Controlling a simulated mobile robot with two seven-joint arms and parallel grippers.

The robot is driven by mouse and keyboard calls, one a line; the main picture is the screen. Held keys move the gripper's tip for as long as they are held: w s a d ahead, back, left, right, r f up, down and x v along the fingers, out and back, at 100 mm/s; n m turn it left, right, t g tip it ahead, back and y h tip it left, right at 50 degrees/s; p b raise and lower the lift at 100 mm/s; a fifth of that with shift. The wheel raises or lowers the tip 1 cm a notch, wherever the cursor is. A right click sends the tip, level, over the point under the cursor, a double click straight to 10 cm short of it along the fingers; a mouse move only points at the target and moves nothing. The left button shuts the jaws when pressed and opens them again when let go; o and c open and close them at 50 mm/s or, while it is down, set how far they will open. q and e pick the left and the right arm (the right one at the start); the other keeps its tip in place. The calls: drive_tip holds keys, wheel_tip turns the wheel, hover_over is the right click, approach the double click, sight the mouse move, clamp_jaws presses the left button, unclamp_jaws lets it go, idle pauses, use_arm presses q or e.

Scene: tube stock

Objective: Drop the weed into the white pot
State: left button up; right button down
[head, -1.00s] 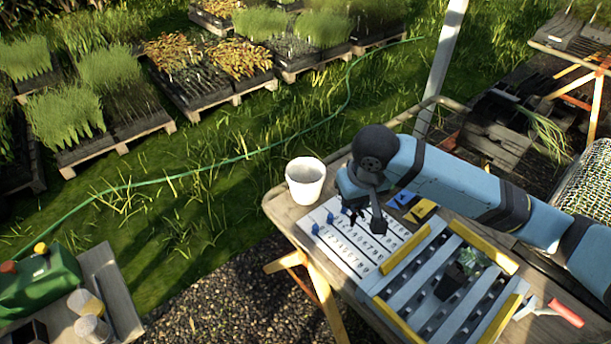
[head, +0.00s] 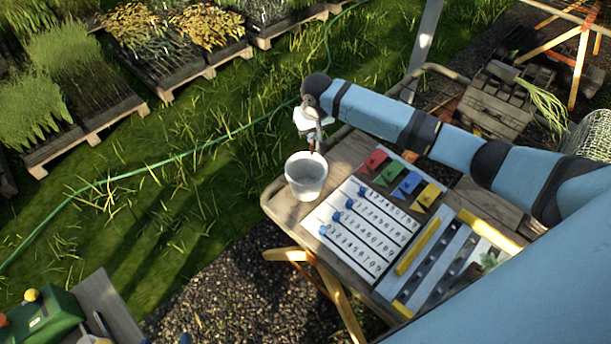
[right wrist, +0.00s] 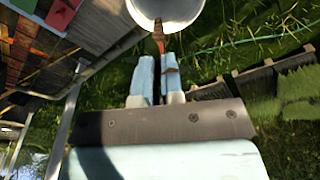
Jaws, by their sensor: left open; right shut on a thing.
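The white pot (head: 305,178) stands upright at the far left corner of the wooden table, and its inside looks empty in the head view. My right gripper (head: 314,148) is just behind the pot's far rim, pointing down, in the head view. In the right wrist view my right gripper (right wrist: 157,60) is shut on a thin reddish-brown thing (right wrist: 158,42), which seems to be the weed. It sticks out from the fingertips toward the pot (right wrist: 165,10). The weed is too small to make out in the head view. My left gripper is not in view.
A white number board (head: 362,228) with blue sliders lies beside the pot. Coloured cards (head: 390,172) and a slatted tray with yellow edges (head: 425,243) lie further right. Grass and a green hose are beyond the table. A green case (head: 42,318) is at the lower left.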

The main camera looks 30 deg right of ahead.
drive_tip(key=f+b, duration=0.6)
drive_tip(key=shift+w+d, duration=0.15)
drive_tip(key=shift+w, duration=0.1)
drive_tip(key=shift+f+b, duration=0.25)
drive_tip(key=shift+b, duration=0.1)
drive_tip(key=shift+r, duration=0.1)
drive_tip(key=c, duration=1.2)
unclamp_jaws()
drive_tip(key=shift+r, duration=0.1)
wheel_tip(320, 180, up, 13)
hover_over(312, 147)
drive_tip(key=s, duration=0.2)
drive_tip(key=shift+w+r+b, duration=0.2)
drive_tip(key=shift+w+b, duration=0.05)
drive_tip(key=shift+b, duration=0.05)
